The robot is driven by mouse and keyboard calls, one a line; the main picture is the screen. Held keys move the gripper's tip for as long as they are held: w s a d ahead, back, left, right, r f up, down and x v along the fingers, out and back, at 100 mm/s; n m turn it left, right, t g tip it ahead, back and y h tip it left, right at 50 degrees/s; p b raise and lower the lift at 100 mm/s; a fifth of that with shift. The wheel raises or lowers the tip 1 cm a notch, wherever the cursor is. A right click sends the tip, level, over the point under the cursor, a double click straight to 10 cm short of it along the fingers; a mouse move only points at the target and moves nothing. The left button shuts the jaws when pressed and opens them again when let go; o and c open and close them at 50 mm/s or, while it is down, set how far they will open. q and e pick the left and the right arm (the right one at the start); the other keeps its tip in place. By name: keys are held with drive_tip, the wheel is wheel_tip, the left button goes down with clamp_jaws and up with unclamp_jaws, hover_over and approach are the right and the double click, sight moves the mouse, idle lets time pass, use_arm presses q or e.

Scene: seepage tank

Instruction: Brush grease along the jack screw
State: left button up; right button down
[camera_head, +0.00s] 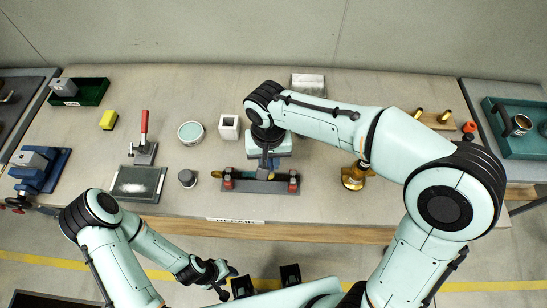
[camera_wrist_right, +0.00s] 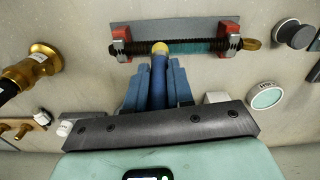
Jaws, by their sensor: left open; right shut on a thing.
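The jack screw (camera_wrist_right: 140,48) lies level between two red end blocks (camera_wrist_right: 121,42) on a grey base plate (camera_head: 260,187) near the bench's front edge. A brass end (camera_wrist_right: 251,44) sticks out on one side. In the right wrist view, a teal coating covers the screw to the right of the brush tip; the part to the left looks dark. My right gripper (camera_wrist_right: 157,78) is shut on a blue-handled brush (camera_wrist_right: 158,90). Its pale yellow tip (camera_wrist_right: 160,48) is at the screw, apparently touching it. My left gripper (camera_head: 228,273) is open and empty, low in front of the bench.
A round tin (camera_head: 191,132), white box (camera_head: 229,126), grey knob (camera_head: 187,178) and red-handled clamp (camera_head: 144,140) stand left of the screw. A brass valve (camera_head: 355,177) stands to the right. A teal tray (camera_head: 520,145) is at far right.

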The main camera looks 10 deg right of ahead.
use_arm(q)
drive_tip(key=shift+w+r, duration=0.1)
use_arm(e)
drive_tip(key=shift+w+a, duration=0.15)
drive_tip(key=shift+a, duration=0.25)
drive_tip(key=shift+a, duration=0.1)
use_arm(q)
drive_tip(key=shift+w+r+p, duration=0.2)
drive_tip(key=shift+r+p, duration=0.15)
use_arm(e)
drive_tip(key=shift+w+a, duration=0.25)
drive_tip(key=shift+a, duration=0.6)
drive_tip(key=shift+a, duration=0.15)
use_arm(q)
drive_tip(key=shift+w+r+p, duration=0.25)
drive_tip(key=shift+r+p, duration=0.05)
drive_tip(key=shift+r, duration=0.1)
use_arm(e)
drive_tip(key=shift+w+a, duration=0.35)
drive_tip(key=shift+a, duration=0.5)
drive_tip(key=shift+a, duration=0.1)
use_arm(q)
drive_tip(key=shift+w+r+p, duration=0.3)
drive_tip(key=shift+r, duration=0.05)
use_arm(e)
drive_tip(key=shift+w+a, duration=0.25)
drive_tip(key=shift+a, duration=0.6)
